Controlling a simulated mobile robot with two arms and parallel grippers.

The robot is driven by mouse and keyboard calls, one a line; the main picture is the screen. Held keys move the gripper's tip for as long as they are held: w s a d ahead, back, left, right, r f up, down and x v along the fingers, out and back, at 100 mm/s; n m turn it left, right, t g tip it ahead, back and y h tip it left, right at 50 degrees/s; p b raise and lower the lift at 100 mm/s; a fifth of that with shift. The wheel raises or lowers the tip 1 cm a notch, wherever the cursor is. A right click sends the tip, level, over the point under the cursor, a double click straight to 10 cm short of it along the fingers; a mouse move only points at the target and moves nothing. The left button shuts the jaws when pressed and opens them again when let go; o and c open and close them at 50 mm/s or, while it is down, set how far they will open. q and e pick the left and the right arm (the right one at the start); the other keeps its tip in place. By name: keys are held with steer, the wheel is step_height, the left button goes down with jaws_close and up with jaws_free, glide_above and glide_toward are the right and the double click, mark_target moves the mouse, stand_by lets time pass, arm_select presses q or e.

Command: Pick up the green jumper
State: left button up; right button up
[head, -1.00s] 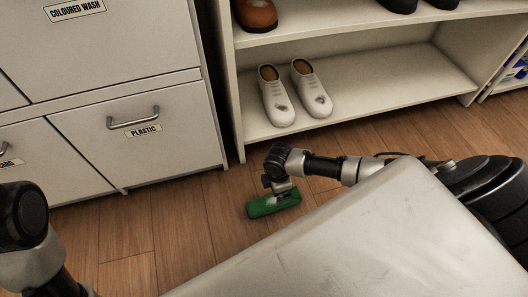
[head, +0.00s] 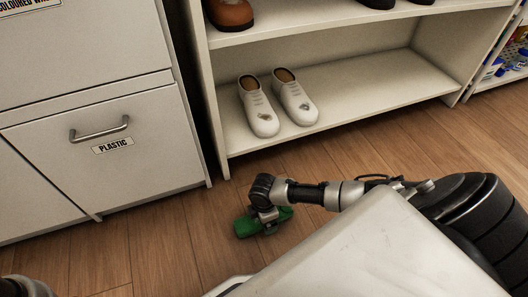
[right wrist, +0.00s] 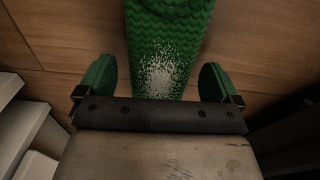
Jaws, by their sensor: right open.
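The green jumper (head: 246,227) is a folded knitted bundle on the wooden floor, in front of the shelving. In the right wrist view the jumper (right wrist: 163,45) runs up the middle, with a whitish speckled patch at its near end. My right gripper (head: 267,221) is over the jumper and hides part of it. In the right wrist view the right gripper (right wrist: 156,82) is open, with one finger on each side of the jumper and gaps between. My left gripper is out of view.
White shoes (head: 277,103) stand on the bottom shelf (head: 370,95) behind the jumper. A white cabinet with a drawer marked PLASTIC (head: 110,160) stands at the left. Bare wooden floor (head: 150,240) lies left of the jumper.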

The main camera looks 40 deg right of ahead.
steer(key=shift+f, duration=0.2)
steer(key=shift+c, duration=0.2)
steer(key=c, duration=1)
